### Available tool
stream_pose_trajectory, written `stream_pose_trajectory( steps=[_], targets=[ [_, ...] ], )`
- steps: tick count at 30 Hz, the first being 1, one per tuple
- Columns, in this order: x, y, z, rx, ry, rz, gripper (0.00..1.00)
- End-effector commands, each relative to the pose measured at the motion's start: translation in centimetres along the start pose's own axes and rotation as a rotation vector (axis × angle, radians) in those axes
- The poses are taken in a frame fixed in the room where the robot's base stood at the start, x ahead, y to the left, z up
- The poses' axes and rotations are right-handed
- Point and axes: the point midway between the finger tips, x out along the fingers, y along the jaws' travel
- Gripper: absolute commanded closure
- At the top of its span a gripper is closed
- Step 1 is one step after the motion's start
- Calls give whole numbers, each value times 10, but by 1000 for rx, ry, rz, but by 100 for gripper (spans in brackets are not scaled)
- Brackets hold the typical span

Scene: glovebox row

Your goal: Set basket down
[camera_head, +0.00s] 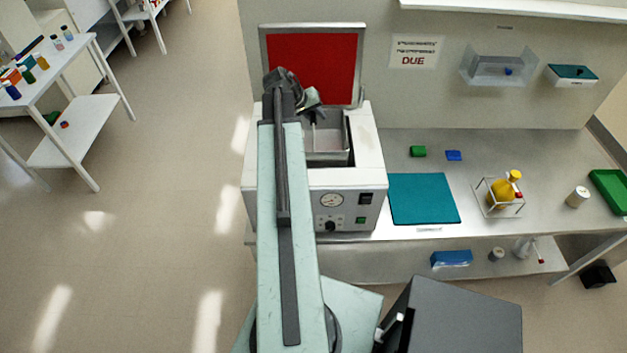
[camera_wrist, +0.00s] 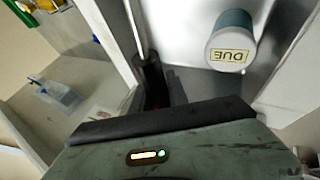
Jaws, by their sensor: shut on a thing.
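A pale metal basket (camera_head: 328,139) is at the open top of the white bath unit (camera_head: 262,180), partly behind my arm. I cannot tell whether it touches the bath's floor. My gripper (camera_head: 309,112) is at its upper left side, shut on a thin upright part of the basket. In the wrist view my dark fingers (camera_wrist: 162,85) close at the shiny basket wall (camera_wrist: 185,50).
The bath's red lid (camera_head: 325,60) stands open behind. A teal mat (camera_head: 423,198) lies bare on the bench to the right.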

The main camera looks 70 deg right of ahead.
Motion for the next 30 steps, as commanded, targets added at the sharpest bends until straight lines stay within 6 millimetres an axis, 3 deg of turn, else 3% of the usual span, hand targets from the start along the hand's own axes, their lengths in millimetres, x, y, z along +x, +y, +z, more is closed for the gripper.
stream_pose_trajectory(
  steps=[1, 7, 14, 24, 30],
  targets=[
    [14, -8, 6, 0, 0, 1, 100],
    [40, -24, 16, 0, 0, 1, 100],
    [42, -26, 17, 0, 0, 1, 100],
    [91, -56, 38, 0, 0, 1, 100],
    [92, -56, 38, 0, 0, 1, 100]
  ],
)
